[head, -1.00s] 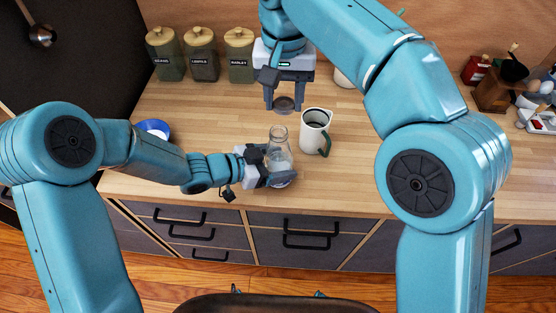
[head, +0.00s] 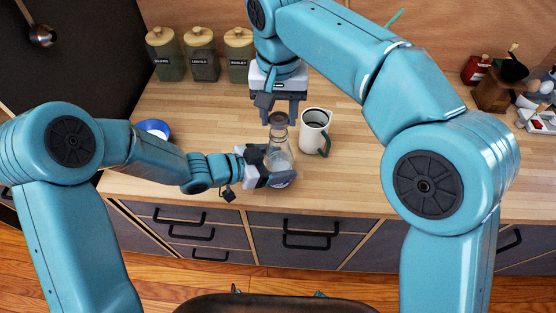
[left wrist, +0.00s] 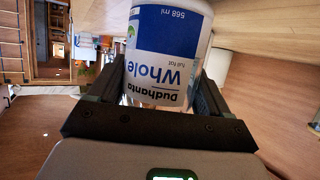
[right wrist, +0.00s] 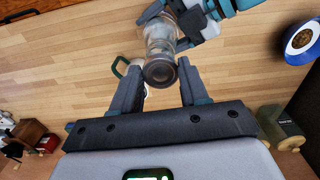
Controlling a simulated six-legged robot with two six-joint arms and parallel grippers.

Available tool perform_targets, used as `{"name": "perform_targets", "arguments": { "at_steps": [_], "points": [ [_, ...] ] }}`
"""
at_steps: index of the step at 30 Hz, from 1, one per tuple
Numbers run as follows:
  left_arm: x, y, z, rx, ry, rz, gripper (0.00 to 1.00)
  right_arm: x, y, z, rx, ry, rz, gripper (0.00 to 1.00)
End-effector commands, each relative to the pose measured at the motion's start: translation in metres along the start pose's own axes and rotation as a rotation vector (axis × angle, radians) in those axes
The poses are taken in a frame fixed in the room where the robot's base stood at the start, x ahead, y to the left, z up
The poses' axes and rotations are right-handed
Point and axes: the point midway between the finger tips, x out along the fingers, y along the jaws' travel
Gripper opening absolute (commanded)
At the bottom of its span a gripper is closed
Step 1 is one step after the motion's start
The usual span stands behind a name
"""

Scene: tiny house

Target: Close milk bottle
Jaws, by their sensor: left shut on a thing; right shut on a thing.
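The clear glass milk bottle (head: 279,152) stands near the counter's front edge in the head view. My left gripper (head: 270,168) is shut around its lower body from the left. The left wrist view shows the bottle's blue and white label (left wrist: 163,55) between the fingers. My right gripper (head: 279,120) points down above the bottle and is shut on a dark round cap (head: 278,117). The cap is at the bottle's mouth and hides it. In the right wrist view the cap (right wrist: 160,72) lines up with the bottle neck. I cannot tell whether they touch.
A white mug (head: 314,128) with a green handle stands close to the bottle's right. Several green canisters (head: 201,55) line the back left. A blue bowl (head: 153,128) is partly behind my left arm. The counter (head: 360,180) right of the mug is clear.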

Motion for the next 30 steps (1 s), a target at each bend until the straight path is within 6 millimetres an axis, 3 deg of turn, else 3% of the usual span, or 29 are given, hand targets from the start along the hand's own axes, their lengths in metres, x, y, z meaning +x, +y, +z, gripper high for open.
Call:
{"name": "perform_targets", "arguments": {
  "at_steps": [23,30],
  "points": [
    [0.0,0.0,-0.001,0.001,0.003,-0.001,0.23,0.0,0.0,0.002,0.0,0.003,-0.006,0.16],
    [0.0,0.0,-0.001,0.001,0.003,-0.001,0.23,0.009,0.0,0.003,0.0,0.001,-0.005,0.16]
  ]
}}
